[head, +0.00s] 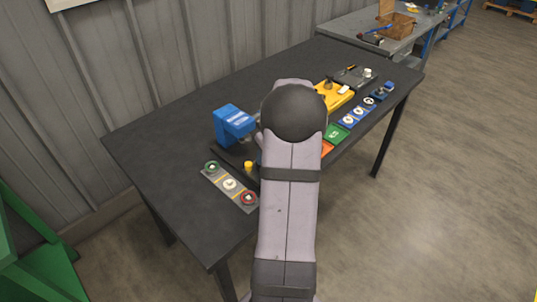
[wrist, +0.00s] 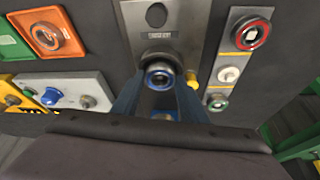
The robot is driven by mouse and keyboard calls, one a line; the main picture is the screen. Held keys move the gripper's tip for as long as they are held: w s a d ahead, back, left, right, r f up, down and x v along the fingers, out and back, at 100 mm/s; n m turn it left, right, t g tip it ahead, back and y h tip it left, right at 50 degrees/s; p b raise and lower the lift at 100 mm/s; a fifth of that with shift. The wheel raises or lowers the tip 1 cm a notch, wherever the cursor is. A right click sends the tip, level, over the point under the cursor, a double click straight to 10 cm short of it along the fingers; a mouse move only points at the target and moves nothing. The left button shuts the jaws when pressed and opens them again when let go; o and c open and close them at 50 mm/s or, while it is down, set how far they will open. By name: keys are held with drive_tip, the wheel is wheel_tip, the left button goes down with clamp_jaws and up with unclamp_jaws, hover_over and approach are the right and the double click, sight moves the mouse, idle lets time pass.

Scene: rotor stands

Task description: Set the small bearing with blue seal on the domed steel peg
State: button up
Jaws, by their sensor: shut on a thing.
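My gripper (wrist: 160,82) shows in the wrist view, its two dark blue fingers closed around a small round ring with a blue rim and a dark centre. This ring looks like the small bearing with blue seal (wrist: 160,72). It is held over a dark base with a grey plate (wrist: 178,42). I cannot make out the domed steel peg for certain, nor whether the bearing touches anything below. In the head view my arm hides the gripper and the bearing.
A blue block (head: 235,122) stands left of my arm on the dark table (head: 160,150). A strip with green, white and red-ringed spots (head: 229,184) and a yellow post (head: 248,167) are near it. Yellow (head: 336,96), green (head: 337,133) and blue (head: 358,111) holders lie right.

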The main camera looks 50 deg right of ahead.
idle(0.4)
drive_tip(key=o, duration=1.7)
drive_tip(key=shift+c, duration=0.2)
wheel_tip(320, 180, up, 8)
drive_tip(key=p, duration=0.5)
drive_tip(key=shift+m, duration=0.3)
